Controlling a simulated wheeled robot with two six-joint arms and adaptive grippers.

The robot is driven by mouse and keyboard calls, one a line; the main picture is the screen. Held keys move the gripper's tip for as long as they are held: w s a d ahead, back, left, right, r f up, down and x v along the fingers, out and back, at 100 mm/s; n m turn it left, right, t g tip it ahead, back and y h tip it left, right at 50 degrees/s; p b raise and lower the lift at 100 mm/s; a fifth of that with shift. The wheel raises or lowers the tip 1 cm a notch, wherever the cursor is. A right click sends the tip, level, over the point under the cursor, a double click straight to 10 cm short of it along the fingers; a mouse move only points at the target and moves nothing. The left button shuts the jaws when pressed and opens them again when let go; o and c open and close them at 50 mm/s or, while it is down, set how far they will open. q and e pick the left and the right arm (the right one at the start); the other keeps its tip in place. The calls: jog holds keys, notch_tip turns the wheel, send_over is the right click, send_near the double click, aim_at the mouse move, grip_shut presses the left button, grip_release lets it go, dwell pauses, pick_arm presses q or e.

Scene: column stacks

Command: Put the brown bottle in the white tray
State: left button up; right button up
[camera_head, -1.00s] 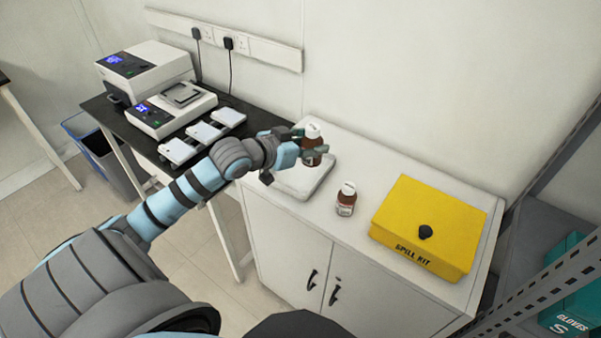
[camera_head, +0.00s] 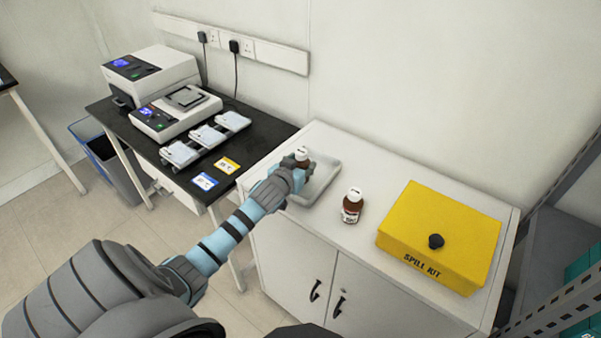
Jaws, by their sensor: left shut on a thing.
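A brown bottle (camera_head: 302,154) with a white cap is in my left gripper (camera_head: 300,168), which is shut on it. The gripper and arm hide most of this bottle. It is over the white tray (camera_head: 322,187), low down; I cannot tell whether its base touches the tray. A second brown bottle (camera_head: 352,207) with a white cap and label stands upright on the white cabinet top, just right of the tray. My right gripper is not in view.
A yellow spill kit box (camera_head: 440,235) stands on the cabinet top (camera_head: 335,258) to the right. A black table (camera_head: 262,133) at the left holds instruments and several small white devices. A metal shelf (camera_head: 560,285) is at the far right.

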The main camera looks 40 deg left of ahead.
pick_arm(q)
jog(key=shift+s+f, duration=0.1)
jog(key=shift+f, duration=0.75)
jog(key=o, duration=1.3)
jog(key=p+v, duration=0.2)
jog(key=v, duration=1)
